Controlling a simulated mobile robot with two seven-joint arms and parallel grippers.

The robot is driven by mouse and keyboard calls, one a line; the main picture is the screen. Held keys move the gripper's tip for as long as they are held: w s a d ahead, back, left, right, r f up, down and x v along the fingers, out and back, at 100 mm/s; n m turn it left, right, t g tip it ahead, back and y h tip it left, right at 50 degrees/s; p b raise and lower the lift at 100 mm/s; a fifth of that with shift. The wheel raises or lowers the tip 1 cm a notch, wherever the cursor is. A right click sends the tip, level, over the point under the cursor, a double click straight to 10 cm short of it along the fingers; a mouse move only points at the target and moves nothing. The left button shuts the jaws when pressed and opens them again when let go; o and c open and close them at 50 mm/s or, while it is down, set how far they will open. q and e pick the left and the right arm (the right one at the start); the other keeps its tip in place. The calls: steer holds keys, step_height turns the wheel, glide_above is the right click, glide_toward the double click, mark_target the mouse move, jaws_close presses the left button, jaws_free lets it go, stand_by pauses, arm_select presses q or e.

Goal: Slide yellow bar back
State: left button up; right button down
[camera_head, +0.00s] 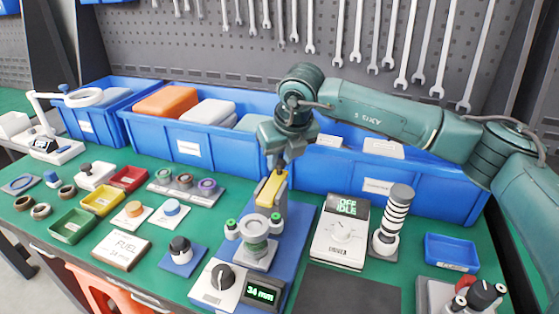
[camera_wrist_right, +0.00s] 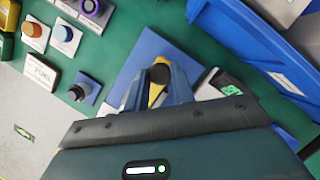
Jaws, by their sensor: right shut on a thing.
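The yellow bar (camera_head: 271,187) sits at the back of the seal test stand, on top of a grey block above the blue base plate (camera_head: 292,231). My right gripper (camera_head: 274,168) comes down from above and is shut on the bar. In the right wrist view, the gripper's fingers (camera_wrist_right: 158,88) close around a strip of the yellow bar (camera_wrist_right: 155,93), with a dark round part in front of it. The round clear fixture with green knobs (camera_head: 255,228) stands in front of the bar. My left gripper is not in view.
Blue bins (camera_head: 190,138) line the back of the green table (camera_head: 130,166) close behind the bar. A display unit reading "OFF IDLE" (camera_head: 342,232) and a striped column (camera_head: 393,217) stand to the right. A dial unit (camera_head: 222,283) is in front. Small trays and parts fill the left.

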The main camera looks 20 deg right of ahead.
steer(key=c, duration=1.4)
jaws_free()
steer(key=shift+w+d+r, duration=0.15)
steer(key=shift+w+d, duration=0.05)
steer(key=shift+w, duration=0.1)
steer(key=shift+o, duration=1.1)
steer(key=shift+s, duration=0.1)
steer(key=a+v, duration=0.1)
steer(key=v, duration=1.2)
steer(key=shift+d+b, duration=0.45)
steer(key=shift+d, duration=0.05)
